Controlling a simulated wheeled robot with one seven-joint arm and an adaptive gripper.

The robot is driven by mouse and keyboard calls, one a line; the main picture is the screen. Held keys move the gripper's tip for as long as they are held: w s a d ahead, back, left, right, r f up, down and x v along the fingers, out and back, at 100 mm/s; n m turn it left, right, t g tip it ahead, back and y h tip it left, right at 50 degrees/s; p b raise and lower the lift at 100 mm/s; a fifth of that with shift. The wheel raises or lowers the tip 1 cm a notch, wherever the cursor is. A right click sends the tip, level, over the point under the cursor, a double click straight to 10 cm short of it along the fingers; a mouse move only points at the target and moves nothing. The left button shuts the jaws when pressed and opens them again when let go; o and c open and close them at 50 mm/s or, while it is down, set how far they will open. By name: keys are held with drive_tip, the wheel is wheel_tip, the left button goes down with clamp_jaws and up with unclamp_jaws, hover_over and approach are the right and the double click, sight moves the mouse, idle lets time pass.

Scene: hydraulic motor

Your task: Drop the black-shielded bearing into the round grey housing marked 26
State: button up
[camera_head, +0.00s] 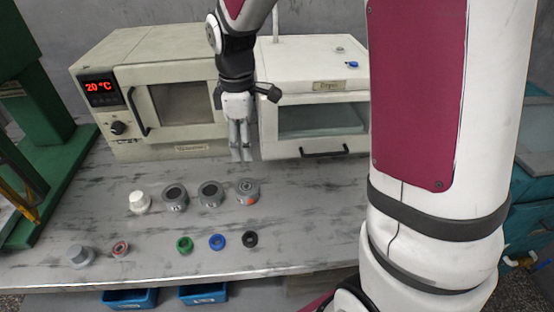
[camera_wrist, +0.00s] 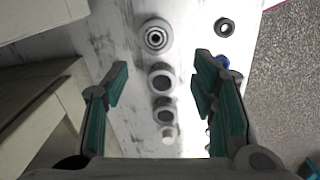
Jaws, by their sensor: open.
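The black-shielded bearing (camera_head: 250,238) lies flat at the right end of the front row on the table; a dark ring, apparently the same bearing (camera_wrist: 224,27), shows at the top of the wrist view. Several round grey housings stand in the row behind: a left one (camera_head: 175,199), a middle one (camera_head: 210,195) and a right one (camera_head: 247,192) with an orange mark. Their numbers are too small to read, so I cannot tell which is 26. My gripper (camera_head: 241,155) is open and empty, pointing down behind the right housing, in front of the ovens.
Green (camera_head: 184,244), blue (camera_head: 217,241) and red (camera_head: 120,248) rings lie in the front row. A white part (camera_head: 139,202) and a grey part (camera_head: 80,256) stand to the left. An oven (camera_head: 150,95) and a dryer (camera_head: 320,85) line the back. The table's front right is clear.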

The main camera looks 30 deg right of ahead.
drive_tip(key=s+r+m+t, duration=0.1)
drive_tip(key=s+r+m, duration=0.4)
drive_tip(key=s, duration=0.7)
drive_tip(key=s+r+m+t, duration=0.2)
drive_tip(key=s+r+m, duration=0.4)
drive_tip(key=s, duration=0.6)
drive_tip(key=shift+s+m+t, duration=0.2)
drive_tip(key=shift+m+t, duration=0.1)
drive_tip(key=shift+m, duration=0.3)
drive_tip(key=shift+d+r, duration=0.1)
drive_tip(key=shift+r, duration=0.1)
drive_tip(key=shift+r+p, duration=0.95)
drive_tip(key=shift+r, duration=0.1)
